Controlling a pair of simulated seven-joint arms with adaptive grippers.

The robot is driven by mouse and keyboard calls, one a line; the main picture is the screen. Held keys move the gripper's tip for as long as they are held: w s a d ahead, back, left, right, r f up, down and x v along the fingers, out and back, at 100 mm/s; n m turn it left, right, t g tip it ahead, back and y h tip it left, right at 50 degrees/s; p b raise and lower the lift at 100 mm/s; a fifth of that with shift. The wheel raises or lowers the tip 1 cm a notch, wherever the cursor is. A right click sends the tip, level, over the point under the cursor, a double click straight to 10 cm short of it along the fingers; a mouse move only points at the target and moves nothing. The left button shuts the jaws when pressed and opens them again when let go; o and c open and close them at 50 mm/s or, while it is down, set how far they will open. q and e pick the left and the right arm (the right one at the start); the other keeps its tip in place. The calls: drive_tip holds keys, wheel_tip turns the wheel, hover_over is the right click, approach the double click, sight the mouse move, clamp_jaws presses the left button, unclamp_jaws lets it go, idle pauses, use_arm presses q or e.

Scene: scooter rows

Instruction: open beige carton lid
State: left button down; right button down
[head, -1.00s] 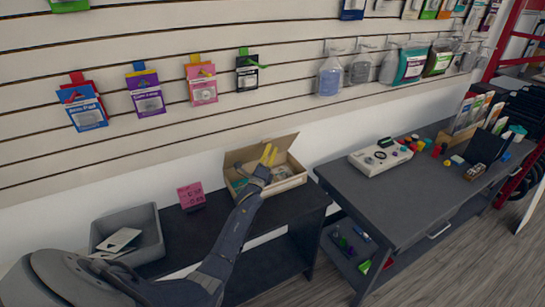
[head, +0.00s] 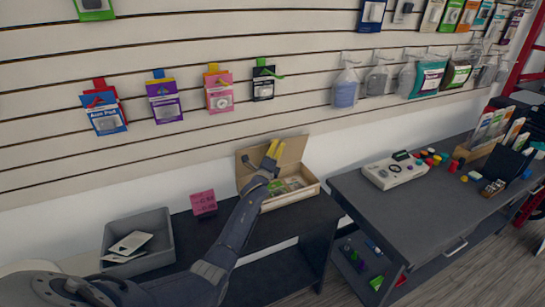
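The beige carton (head: 291,199) stands on the dark bench, right of centre in the head view. Its lid (head: 293,151) stands raised along the back side, and small packets show inside. My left gripper (head: 274,150) is over the carton, its yellow fingertips in front of the raised lid. The two fingers show a narrow gap with nothing seen between them. I cannot tell whether they touch the lid. My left wrist hides the carton's left part. My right gripper is not in view.
A grey bin (head: 139,243) holding cards stands left on the bench, with a pink sign (head: 203,203) between it and the carton. A grey table (head: 420,208) with a beige device (head: 394,171) is at right. Packets hang on the slatted wall (head: 180,60) behind.

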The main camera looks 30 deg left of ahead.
use_arm(q)
drive_tip(key=shift+w+a+r, duration=0.55)
drive_tip(key=shift+w+a, duration=0.3)
drive_tip(key=shift+a, duration=0.05)
drive_tip(key=shift+w+a+r, duration=0.25)
drive_tip(key=shift+w+a, duration=0.05)
drive_tip(key=shift+a, duration=0.05)
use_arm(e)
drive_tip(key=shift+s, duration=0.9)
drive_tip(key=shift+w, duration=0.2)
